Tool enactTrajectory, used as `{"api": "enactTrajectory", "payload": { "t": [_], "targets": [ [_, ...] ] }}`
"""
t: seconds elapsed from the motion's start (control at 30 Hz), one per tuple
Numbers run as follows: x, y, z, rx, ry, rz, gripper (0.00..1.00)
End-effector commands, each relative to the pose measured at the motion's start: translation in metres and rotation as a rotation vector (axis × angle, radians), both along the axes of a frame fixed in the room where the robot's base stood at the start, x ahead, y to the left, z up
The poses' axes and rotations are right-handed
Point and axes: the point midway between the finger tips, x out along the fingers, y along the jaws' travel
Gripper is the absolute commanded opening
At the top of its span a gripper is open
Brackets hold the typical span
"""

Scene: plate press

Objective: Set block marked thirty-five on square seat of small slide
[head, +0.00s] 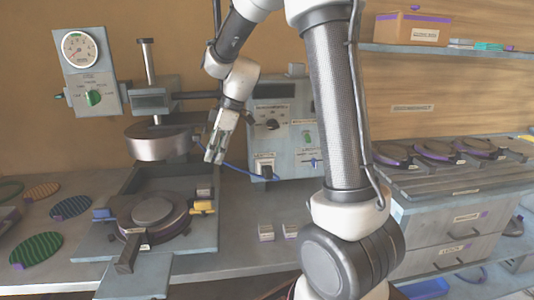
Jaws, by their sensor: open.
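Two small pale blocks stand side by side on the bench front: a left block (266,233) and a right block (290,231). Another small pale block-like piece (203,195) sits at the right of the press, above a yellow part. Their markings are too small to read, so I cannot tell which is thirty-five. My gripper (214,158) is open and empty, pointing down in the air between the press head and the control box. It is apart from the blocks. I cannot clearly make out the small slide or its square seat.
The press (158,143) has a round head above a dark round plate (152,213) with a handle toward the front. A control box (285,130) with a blue cable stands behind. Ribbed discs (36,248) lie at left. Dark round plates (437,150) sit on the right cabinet.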

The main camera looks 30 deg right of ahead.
Motion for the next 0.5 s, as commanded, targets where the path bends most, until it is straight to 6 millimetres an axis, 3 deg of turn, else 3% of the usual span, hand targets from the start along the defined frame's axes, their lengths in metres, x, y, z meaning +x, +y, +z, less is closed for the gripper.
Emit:
{"api": "enactTrajectory", "payload": {
  "t": [0.17,0.3,0.5],
  "targets": [
    [-0.05,-0.019,0.041,-0.022,0.019,-0.181,0.59],
    [-0.116,-0.043,0.074,-0.043,0.041,-0.435,0.59],
    [-0.208,-0.076,0.091,-0.046,0.04,-0.812,0.59]
  ]
}}
